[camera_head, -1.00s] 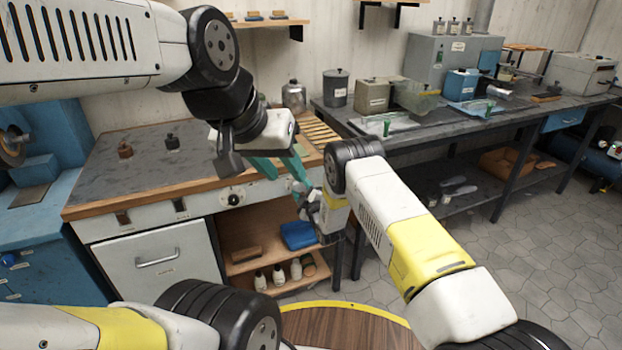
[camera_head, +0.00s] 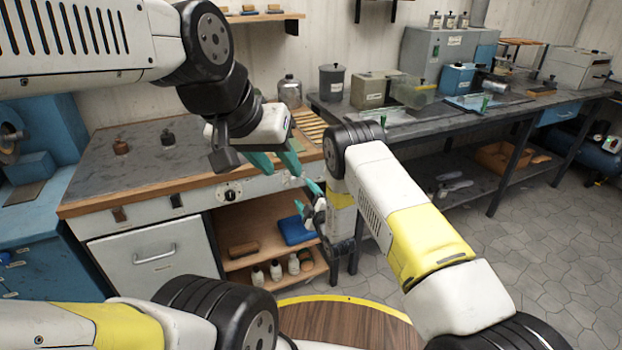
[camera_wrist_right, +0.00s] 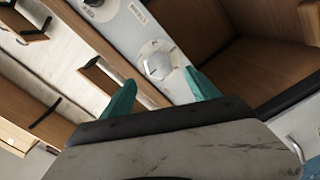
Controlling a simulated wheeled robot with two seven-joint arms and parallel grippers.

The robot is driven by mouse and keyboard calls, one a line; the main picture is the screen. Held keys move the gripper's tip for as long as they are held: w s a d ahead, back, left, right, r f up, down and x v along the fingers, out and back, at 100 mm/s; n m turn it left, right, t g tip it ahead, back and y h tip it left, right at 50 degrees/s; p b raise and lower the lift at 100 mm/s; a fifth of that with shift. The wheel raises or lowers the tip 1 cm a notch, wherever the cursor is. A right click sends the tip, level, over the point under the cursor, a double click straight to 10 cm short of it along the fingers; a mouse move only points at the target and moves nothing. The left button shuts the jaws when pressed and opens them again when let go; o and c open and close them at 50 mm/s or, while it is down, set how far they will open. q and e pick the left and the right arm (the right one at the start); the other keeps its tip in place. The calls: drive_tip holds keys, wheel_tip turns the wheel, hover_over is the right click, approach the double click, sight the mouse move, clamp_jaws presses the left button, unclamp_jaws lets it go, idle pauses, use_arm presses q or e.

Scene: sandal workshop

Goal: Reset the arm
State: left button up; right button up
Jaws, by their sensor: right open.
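My left gripper (camera_head: 291,177) hangs in front of the wooden-edged workbench, with its two teal fingers apart and nothing between them. My right gripper (camera_head: 308,200) is just below and to the right of it, close to the left fingertips; whether they touch cannot be told. In the right wrist view my right gripper (camera_wrist_right: 160,75) has its teal fingers spread wide and empty. A control panel with a round knob (camera_wrist_right: 156,62) shows behind the gap.
The workbench (camera_head: 130,178) stands ahead, with a shelf below holding a blue folded item (camera_head: 297,230) and small white bottles. A long dark table (camera_head: 440,128) with containers and trays stands at the right. Open tiled floor (camera_head: 540,260) lies at the lower right.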

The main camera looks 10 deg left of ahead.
drive_tip(key=shift+s+d, duration=0.1)
drive_tip(key=shift+s, duration=0.05)
drive_tip(key=w+d+r+m+h, duration=0.25)
drive_tip(key=w+d+r, duration=0.2)
drive_tip(key=r, duration=0.35)
drive_tip(key=s+d+r+m+g+h, duration=0.15)
drive_tip(key=d+r+m, duration=0.25)
drive_tip(key=d+r, duration=0.45)
drive_tip(key=s+d+r+m+g+h, duration=0.15)
drive_tip(key=d+r+m, duration=0.3)
drive_tip(key=r, duration=0.65)
drive_tip(key=s+d+r+m+g+h, duration=0.1)
drive_tip(key=s+d+r+m, duration=0.1)
drive_tip(key=s+d+r, duration=0.6)
drive_tip(key=s+d+m+g, duration=0.2)
drive_tip(key=s+d, duration=0.1)
drive_tip(key=s, duration=1.2)
drive_tip(key=s+d+m+g+h, duration=0.1)
drive_tip(key=s+d+m+g, duration=0.1)
drive_tip(key=s, duration=1.3)
drive_tip(key=shift+s+d+m+g, duration=0.3)
drive_tip(key=shift+d+m+g, duration=0.1)
drive_tip(key=shift+d+m, duration=0.25)
